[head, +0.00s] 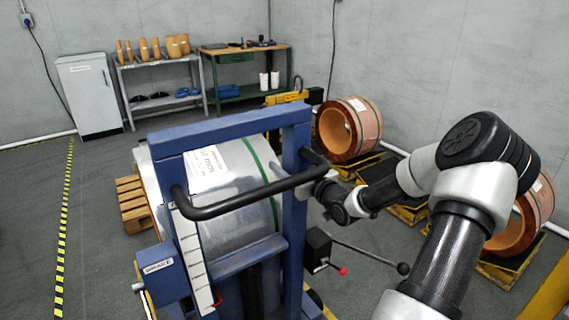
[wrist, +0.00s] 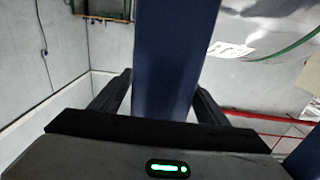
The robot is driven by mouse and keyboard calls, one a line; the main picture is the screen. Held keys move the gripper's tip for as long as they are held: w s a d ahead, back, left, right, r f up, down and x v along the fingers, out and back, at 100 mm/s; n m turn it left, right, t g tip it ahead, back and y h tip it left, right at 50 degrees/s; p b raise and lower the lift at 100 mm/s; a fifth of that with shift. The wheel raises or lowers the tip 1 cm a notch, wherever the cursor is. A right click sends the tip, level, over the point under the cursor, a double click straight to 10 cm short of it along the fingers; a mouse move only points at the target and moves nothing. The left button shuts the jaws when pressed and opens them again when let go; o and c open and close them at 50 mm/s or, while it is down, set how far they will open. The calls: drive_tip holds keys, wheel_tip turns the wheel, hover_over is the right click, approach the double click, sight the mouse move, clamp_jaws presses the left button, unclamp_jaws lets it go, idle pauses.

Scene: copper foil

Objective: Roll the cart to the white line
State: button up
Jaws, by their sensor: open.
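The cart is a blue steel frame (head: 295,150) in the middle of the head view, carrying a large wrapped metal coil (head: 235,175). A black bar handle (head: 250,195) runs across its near side. A box marked "BRAKE" (head: 163,277) is at its lower left. My gripper (head: 322,188) is at the cart's right upright, just below the handle's right end. In the wrist view my gripper (wrist: 158,98) is open, with the blue upright (wrist: 172,55) showing between its fingers. I cannot tell whether they touch it. I cannot make out a white floor line.
Yellow-black tape (head: 65,220) runs along the floor at left, with clear grey floor beside it. Copper coils (head: 348,128) sit on pallets at right. A black-knobbed lever (head: 375,256) sticks out right of the cart. A white cabinet (head: 90,95) and a workbench (head: 243,75) stand behind.

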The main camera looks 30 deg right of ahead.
drive_tip(key=w, duration=0.3)
clamp_jaws()
idle(0.5)
